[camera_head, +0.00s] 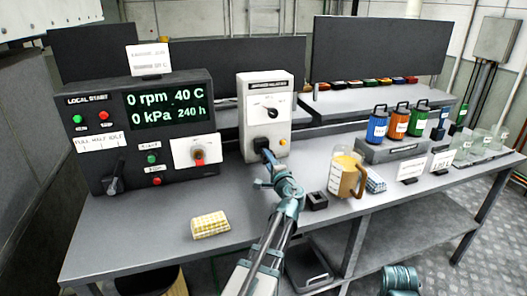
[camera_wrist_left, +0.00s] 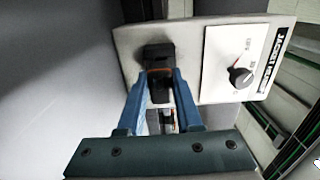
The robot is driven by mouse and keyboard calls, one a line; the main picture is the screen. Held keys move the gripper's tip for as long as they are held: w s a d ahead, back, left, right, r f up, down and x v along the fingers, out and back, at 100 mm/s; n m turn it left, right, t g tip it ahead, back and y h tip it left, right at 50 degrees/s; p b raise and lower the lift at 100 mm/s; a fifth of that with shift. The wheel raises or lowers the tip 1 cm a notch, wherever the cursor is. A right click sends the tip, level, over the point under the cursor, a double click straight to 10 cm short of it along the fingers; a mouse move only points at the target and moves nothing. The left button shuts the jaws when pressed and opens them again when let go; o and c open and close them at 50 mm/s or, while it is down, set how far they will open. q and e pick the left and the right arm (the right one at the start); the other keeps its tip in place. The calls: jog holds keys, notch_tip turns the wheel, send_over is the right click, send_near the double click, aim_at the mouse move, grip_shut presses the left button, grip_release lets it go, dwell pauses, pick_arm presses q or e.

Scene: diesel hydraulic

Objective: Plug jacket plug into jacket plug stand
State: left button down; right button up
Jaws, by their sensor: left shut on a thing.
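My left gripper (camera_head: 263,148) reaches up to the lower front of a white box with a dial (camera_head: 282,90). In the left wrist view its blue fingers (camera_wrist_left: 162,85) are shut on a dark plug (camera_wrist_left: 160,88), the jacket plug by its look. The plug's far end meets a black socket (camera_wrist_left: 155,50) on the box face; how deep it sits is hidden. A small black block with a recess (camera_head: 316,200), perhaps the jacket plug stand, is on the bench to the right of my arm.
A black control panel (camera_head: 150,160) stands left of the box. A yellow checked cloth (camera_head: 210,224) lies at the front left. A jug of yellow liquid (camera_head: 343,172) stands close right of the black block, with coloured canisters behind. The front bench between cloth and arm is clear.

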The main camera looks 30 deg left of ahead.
pick_arm(q)
jog(key=shift+s+d, duration=0.1)
jog(key=shift+v, duration=1.9)
